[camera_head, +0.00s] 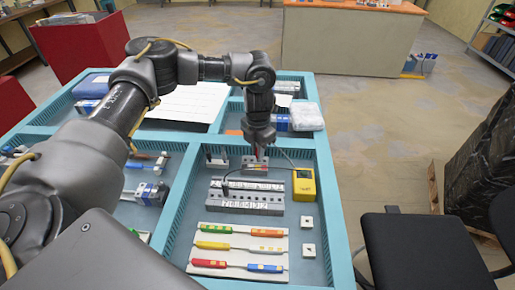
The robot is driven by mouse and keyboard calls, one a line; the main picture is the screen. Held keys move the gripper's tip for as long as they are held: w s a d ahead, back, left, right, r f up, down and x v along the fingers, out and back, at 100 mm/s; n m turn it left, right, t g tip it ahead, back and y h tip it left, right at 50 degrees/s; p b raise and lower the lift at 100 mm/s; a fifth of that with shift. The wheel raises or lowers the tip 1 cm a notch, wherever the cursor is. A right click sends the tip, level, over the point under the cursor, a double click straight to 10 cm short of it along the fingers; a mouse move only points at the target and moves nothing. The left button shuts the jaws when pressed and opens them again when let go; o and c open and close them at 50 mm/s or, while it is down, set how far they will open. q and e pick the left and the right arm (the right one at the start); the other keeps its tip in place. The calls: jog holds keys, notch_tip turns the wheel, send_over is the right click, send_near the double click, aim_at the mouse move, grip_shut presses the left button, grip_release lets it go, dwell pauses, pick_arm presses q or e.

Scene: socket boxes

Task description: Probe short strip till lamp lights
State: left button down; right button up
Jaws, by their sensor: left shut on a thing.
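My left gripper (259,149) points down over the far part of the right compartment. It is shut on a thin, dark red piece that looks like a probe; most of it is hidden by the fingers. A short grey strip (251,169) lies right under the fingertips. I cannot tell whether the probe tip touches it. Nearer to me are longer grey strips with rows of sockets (246,203). I cannot tell whether a lamp is lit. My right gripper is not in view.
A white board with red, yellow, green and blue handled pieces (239,247) lies in front. Two small white plates (307,223) lie at the right. Blue dividers (323,165) edge the compartments. A black chair (413,250) stands right of the table.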

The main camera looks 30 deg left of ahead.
pick_arm(q)
jog(key=shift+f, duration=0.35)
jog(key=c, duration=1.3)
grip_release()
